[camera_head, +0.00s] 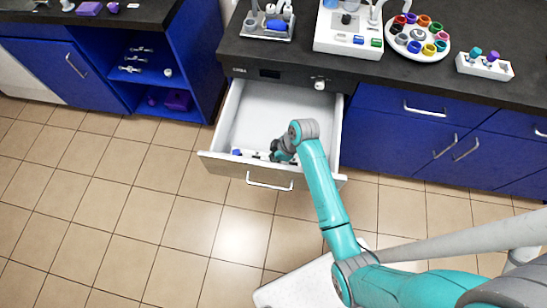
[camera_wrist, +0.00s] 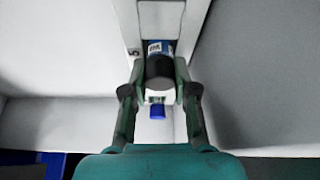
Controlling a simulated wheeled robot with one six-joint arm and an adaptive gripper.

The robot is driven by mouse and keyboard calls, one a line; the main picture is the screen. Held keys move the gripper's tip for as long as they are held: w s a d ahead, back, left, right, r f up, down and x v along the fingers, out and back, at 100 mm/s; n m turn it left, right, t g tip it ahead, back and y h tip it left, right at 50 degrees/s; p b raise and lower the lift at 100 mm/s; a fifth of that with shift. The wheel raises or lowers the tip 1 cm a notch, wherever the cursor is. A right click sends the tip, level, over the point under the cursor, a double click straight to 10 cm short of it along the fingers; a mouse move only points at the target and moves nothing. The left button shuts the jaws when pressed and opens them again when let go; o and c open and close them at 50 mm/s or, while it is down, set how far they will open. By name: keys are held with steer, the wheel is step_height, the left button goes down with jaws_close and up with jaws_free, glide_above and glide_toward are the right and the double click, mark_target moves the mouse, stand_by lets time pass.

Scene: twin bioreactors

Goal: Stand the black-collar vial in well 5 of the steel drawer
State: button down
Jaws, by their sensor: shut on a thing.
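The steel drawer (camera_head: 268,105) is pulled open, with a pale, mostly bare floor. My gripper (camera_head: 281,153) is down inside it near the front panel, over a narrow pale rack strip (camera_head: 250,153). In the wrist view my gripper (camera_wrist: 160,78) is shut on a dark, round-topped thing (camera_wrist: 160,70), which looks like the black-collar vial. A blue-and-white label (camera_wrist: 160,47) shows just beyond it. My fingers lie on both sides of it. Its lower end is hidden, so I cannot tell whether it is in a well.
A blue-topped item (camera_wrist: 158,111) stands close to my fingers in the wrist view. A blue item (camera_head: 237,152) sits at the strip's left end. The drawer's front panel (camera_head: 250,170) is close to my gripper. The dark counter (camera_head: 290,55) above holds trays and a round carousel (camera_head: 418,38).

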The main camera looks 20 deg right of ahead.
steer(key=shift+f, duration=0.1)
steer(key=c, duration=1.2)
jaws_free()
steer(key=v, duration=1.2)
